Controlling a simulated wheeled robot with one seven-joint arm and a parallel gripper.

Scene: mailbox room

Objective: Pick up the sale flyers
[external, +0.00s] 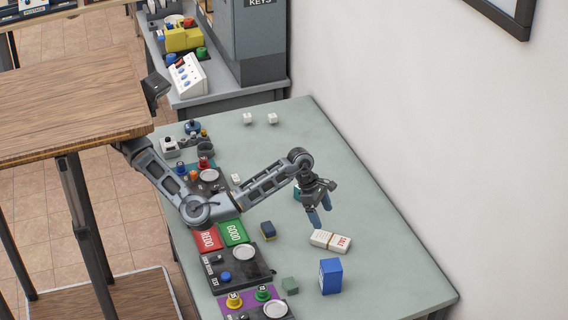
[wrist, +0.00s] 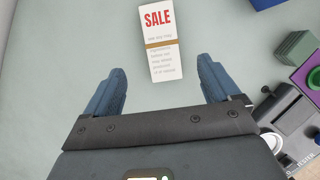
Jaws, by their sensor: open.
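The sale flyers (external: 330,241) are a white banded stack with red "SALE" lettering, lying flat on the grey-green table (external: 372,215). In the wrist view the flyers (wrist: 158,40) lie at the top centre, with a brown band across them. My gripper (external: 320,222) is above the table, close to the flyers and a little to their upper left. In the wrist view its two blue fingers (wrist: 160,80) are spread wide and empty. The lower end of the stack reaches to about the level of the fingertips, between them in the picture.
A blue box (external: 330,276) stands just below the flyers in the external view. A green block (external: 290,284) and a dark blue block with yellow (external: 268,230) are nearby. Black test panels (external: 238,266) line the table's left side. The wall bounds the right.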

